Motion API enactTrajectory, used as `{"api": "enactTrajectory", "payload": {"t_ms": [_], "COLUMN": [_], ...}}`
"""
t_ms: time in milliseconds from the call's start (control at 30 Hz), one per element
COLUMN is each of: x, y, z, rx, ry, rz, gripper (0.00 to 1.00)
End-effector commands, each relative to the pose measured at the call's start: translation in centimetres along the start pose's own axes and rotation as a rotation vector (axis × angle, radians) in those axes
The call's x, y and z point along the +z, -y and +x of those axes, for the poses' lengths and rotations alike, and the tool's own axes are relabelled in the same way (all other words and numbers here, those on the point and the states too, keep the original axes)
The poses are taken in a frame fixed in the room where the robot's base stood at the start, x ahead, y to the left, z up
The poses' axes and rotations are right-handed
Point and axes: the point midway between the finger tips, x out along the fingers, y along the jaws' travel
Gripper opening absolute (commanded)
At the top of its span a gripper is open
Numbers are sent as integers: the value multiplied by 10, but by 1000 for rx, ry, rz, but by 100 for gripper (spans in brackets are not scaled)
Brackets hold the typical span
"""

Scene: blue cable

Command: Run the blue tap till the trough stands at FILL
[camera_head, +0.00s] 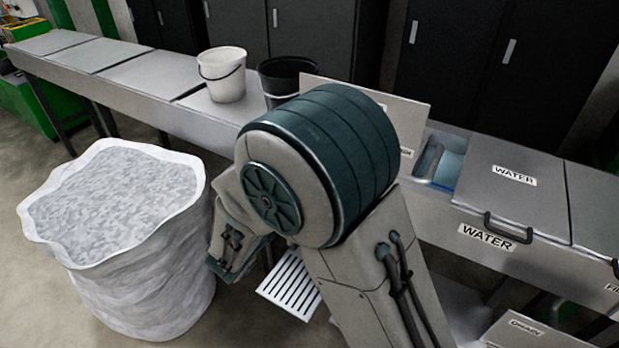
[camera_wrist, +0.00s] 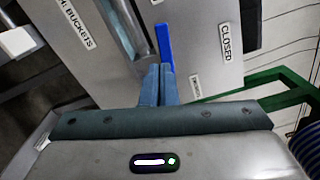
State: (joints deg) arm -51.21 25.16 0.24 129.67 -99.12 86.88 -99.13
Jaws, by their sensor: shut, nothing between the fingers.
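A bright blue bar, which looks like the blue tap's lever (camera_wrist: 164,44), stands just beyond my fingertips in the wrist view. A CLOSED label (camera_wrist: 226,42) is on the grey panel to its right. My gripper (camera_wrist: 158,72) is shut and empty, its tips close to the lever's near end; I cannot tell whether they touch. In the head view my arm hides the gripper and the tap. A trough opening with blue-tinted water (camera_head: 448,172) shows right of my arm.
A WATER-labelled cover (camera_head: 515,195) with a dark handle lies right of the opening. A white bucket (camera_head: 222,80) and a black bucket (camera_head: 280,72) stand on the bench. A large filled white sack (camera_head: 130,270) stands at left. A green frame (camera_wrist: 285,82) is right of the panel.

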Motion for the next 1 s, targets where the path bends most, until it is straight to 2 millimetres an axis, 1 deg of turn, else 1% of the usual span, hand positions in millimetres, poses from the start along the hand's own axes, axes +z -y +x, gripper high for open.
{"api": "enactTrajectory", "payload": {"t_ms": [33, 100, 500, 700, 800, 900, 1000], "x": [-4, -4, -8, -12, -13, -13, -12], "y": [-17, -27, -72, -87, -90, -90, -88], "z": [1, 3, 10, 13, 14, 14, 15], "rx": [-9, -24, -116, -153, -165, -170, -173], "ry": [1, 7, 81, 136, 160, 175, 182], "rz": [63, 180, 909, 1239, 1355, 1427, 1461], "gripper": [0, 0, 0, 0, 0, 0, 0]}}
